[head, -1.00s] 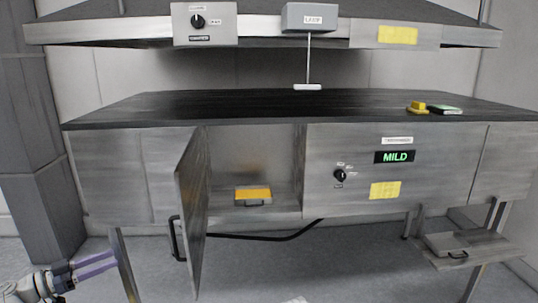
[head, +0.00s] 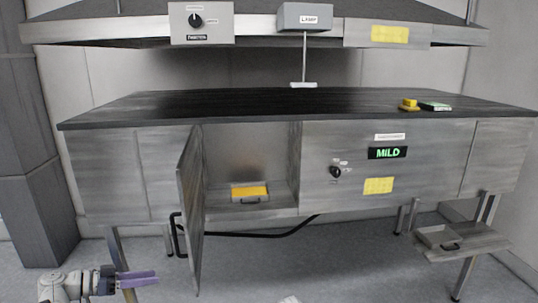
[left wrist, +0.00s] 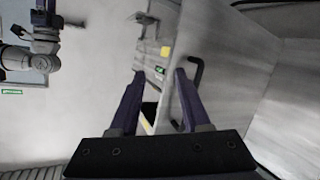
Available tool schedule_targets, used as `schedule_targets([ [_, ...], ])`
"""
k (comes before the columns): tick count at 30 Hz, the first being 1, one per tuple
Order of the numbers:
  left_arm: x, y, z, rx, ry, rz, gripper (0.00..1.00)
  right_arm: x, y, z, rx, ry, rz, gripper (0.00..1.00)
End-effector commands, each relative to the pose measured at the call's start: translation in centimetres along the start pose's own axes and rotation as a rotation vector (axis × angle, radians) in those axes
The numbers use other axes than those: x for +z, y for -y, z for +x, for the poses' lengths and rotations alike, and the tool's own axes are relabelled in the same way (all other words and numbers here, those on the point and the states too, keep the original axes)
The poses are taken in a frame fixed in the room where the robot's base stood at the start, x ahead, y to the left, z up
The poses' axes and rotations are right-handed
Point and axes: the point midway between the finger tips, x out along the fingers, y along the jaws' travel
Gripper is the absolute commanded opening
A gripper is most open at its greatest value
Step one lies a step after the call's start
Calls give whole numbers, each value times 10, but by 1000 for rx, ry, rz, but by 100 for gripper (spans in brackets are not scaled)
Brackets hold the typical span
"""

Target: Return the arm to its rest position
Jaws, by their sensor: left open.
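My left gripper (head: 137,279) is at the lower left of the head view, low in front of the bench and left of the open cabinet door (head: 190,215). Its purple fingers point right, toward the door, and are apart from it. In the left wrist view the two fingers (left wrist: 160,75) stand spread with nothing held between them. A black bar handle (left wrist: 195,75) shows just beyond the right finger. Part of another arm of mine shows at the upper left of the left wrist view; its jaws cannot be made out.
The cabinet holds a drawer-like tray with a yellow top (head: 249,191). The dark worktop (head: 240,103) carries a yellow block (head: 409,105) and a green-topped item (head: 435,106). A side shelf (head: 470,245) juts out at right. The floor left of the door is open.

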Motion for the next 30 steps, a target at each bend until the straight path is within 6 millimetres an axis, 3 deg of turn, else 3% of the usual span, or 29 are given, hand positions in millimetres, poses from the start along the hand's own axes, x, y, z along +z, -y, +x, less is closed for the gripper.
schedule_targets([
  [1, 8, -11, 22, 21, 54, -35, 47, 0, 0, 1, 0, 0, 0, 50],
  [5, 36, -39, 78, 53, 235, -151, 47, 0, 0, 3, 0, 0, 0, 50],
  [9, 78, -83, 137, 43, 496, -281, 47, 0, 1, 6, 0, 0, 0, 50],
  [13, 117, -123, 174, -30, 730, -364, 47, 0, 1, 9, 0, 0, 0, 50],
  [18, 161, -170, 200, -204, 990, -404, 47, -1, 1, 12, 0, 0, 0, 50],
  [21, 180, -191, 206, -337, 1099, -393, 47, -1, 1, 14, 0, 0, 0, 50],
  [30, 201, -223, 206, -651, 1210, -315, 47, -1, 2, 16, 0, 0, 1, 50],
])
